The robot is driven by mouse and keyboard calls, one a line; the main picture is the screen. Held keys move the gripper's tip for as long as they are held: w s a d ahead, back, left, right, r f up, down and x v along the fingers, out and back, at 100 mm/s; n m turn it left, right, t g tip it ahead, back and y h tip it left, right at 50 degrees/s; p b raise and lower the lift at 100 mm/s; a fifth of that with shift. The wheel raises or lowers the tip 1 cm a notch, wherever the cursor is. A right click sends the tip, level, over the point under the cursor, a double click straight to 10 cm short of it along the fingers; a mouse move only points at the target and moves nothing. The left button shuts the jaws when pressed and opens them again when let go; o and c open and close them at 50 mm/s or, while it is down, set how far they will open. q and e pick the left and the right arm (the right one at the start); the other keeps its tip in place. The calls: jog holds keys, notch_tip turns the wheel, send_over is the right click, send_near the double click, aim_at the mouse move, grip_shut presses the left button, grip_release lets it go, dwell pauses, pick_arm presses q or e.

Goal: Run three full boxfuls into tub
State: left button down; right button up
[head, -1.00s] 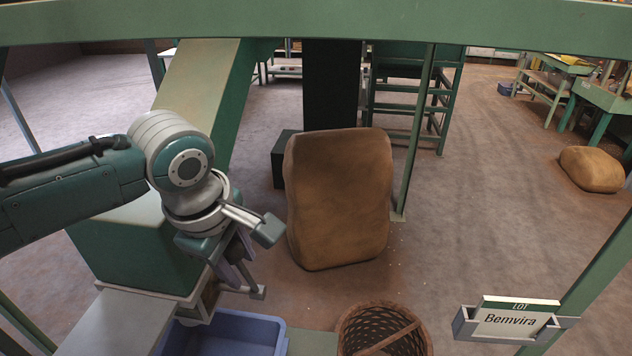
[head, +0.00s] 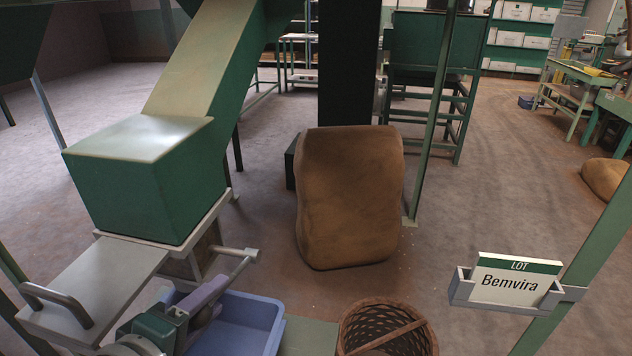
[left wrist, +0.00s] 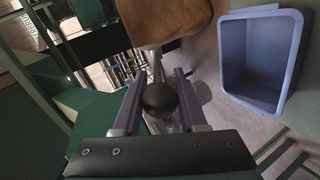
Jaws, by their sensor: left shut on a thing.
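My left gripper (head: 200,308) is at the lower left of the head view, beside the blue tub (head: 263,313). In the left wrist view its two purple fingers are shut on a dark round knob (left wrist: 160,98). A pale metal rod (head: 237,254) rises beside the gripper below the green hopper (head: 140,190); how it joins the knob is hidden. A brown panel (head: 206,246) shows under the hopper's lower end. The tub also shows at the upper right of the left wrist view (left wrist: 240,50), with no nuts visible in it. My right gripper is out of view.
A wicker basket (head: 372,312) stands right of the tub. A brown sack (head: 350,200) stands behind it. A sign reading "LOT Bemvira" (head: 510,284) hangs on a green post at the right. A grey plate with a handle (head: 95,290) lies left of the gripper. Open floor lies to the right.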

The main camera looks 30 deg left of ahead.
pick_arm(q)
notch_tip(320, 180, down, 6)
jog(key=t+b, duration=0.3)
jog(key=b, duration=0.6)
jog(key=shift+s+f+y, duration=0.15)
jog(key=shift+s+y, duration=0.15)
jog(key=shift+s, duration=0.05)
jog(key=shift+d, duration=0.1)
jog(key=shift+c, duration=2.3)
grip_release()
jog(key=v, duration=1)
jog(key=shift+f+p, duration=0.2)
jog(key=shift+p, duration=0.2)
